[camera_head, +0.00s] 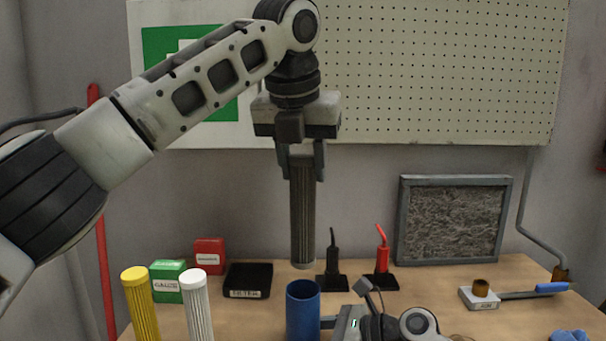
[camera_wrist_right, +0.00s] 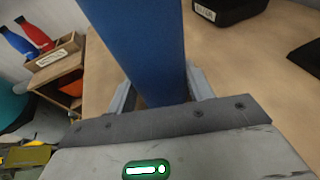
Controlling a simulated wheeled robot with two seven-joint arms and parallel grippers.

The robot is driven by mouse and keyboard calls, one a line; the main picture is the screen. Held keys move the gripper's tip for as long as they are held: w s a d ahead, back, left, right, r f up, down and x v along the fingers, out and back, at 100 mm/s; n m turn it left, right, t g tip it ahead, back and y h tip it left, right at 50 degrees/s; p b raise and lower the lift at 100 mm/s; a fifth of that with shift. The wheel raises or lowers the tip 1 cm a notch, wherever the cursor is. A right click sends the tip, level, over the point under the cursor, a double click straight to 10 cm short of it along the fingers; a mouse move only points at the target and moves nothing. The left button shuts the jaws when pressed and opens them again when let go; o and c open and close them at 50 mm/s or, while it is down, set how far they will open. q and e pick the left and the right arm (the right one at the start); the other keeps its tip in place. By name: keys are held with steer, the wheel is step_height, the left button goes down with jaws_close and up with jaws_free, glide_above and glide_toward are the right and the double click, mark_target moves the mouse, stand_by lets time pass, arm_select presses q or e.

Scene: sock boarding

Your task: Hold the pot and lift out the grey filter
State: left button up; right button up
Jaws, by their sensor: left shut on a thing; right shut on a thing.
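The grey filter (camera_head: 303,215) is a ribbed, dark grey cylinder and hangs upright in the air. My left gripper (camera_head: 302,165) is shut on its upper end from above. The blue pot (camera_head: 303,310) stands upright on the table below the filter. The filter's lower end is above the pot's open rim, with a small gap between them in the head view. My right gripper (camera_head: 335,323) is shut on the pot from the right. In the right wrist view the pot (camera_wrist_right: 142,45) stands between the two fingers. The pot's lower part is hidden by the gripper there.
A yellow ribbed filter (camera_head: 142,305) and a white one (camera_head: 197,308) stand left of the pot. A black tray (camera_head: 248,280), green box (camera_head: 167,281) and red box (camera_head: 209,256) sit behind. Black (camera_head: 332,262) and red (camera_head: 382,255) tools stand behind the pot. A framed panel (camera_head: 453,220) leans on the wall.

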steer(key=o, duration=0.8)
steer(key=shift+o, duration=0.2)
